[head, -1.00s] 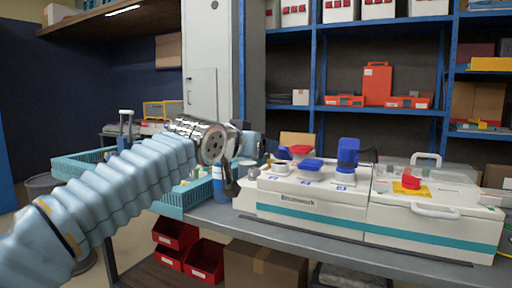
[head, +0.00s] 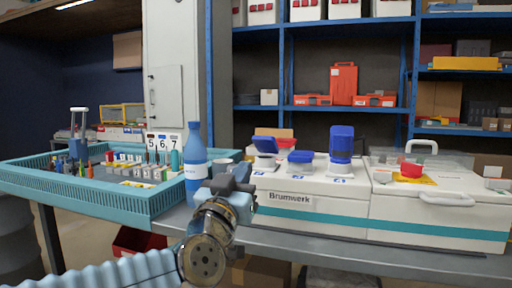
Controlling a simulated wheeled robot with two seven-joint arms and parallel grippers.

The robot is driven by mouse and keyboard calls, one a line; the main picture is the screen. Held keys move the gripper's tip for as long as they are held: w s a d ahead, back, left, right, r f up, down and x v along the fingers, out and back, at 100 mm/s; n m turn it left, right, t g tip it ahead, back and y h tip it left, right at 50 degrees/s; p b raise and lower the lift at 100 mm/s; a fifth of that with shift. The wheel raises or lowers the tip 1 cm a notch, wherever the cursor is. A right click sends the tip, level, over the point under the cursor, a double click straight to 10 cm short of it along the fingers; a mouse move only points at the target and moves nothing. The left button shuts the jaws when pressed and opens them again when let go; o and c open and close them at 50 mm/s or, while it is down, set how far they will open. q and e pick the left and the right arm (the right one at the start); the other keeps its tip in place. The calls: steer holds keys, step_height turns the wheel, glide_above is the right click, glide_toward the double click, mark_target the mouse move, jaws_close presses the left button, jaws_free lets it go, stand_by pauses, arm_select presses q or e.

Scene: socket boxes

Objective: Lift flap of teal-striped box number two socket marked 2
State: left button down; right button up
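Two white boxes with teal stripes stand side by side on the bench: the left box, marked Brumwerk (head: 290,200), and the right box (head: 436,222). The left box carries sockets with a tilted blue flap (head: 265,145), a red flap (head: 286,134), a low blue flap (head: 300,156) and a tall blue piece (head: 342,143). Small blue marks sit in front of the sockets; their numbers are too small to read. My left gripper (head: 241,174) is at the left box's left end, below the flaps, holding nothing visible. Its fingers are partly hidden, so its opening is unclear. My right gripper is out of view.
A blue bottle (head: 195,165) stands close left of my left gripper. A teal crate (head: 100,201) with small parts fills the bench's left side. Shelves stand behind.

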mark_target(262, 140)
arm_select(q)
steer(key=p+x, duration=0.1)
steer(key=x, duration=0.9)
steer(key=shift+w+d+p, duration=0.1)
steer(key=shift+w+p, duration=0.05)
steer(key=shift+p, duration=0.25)
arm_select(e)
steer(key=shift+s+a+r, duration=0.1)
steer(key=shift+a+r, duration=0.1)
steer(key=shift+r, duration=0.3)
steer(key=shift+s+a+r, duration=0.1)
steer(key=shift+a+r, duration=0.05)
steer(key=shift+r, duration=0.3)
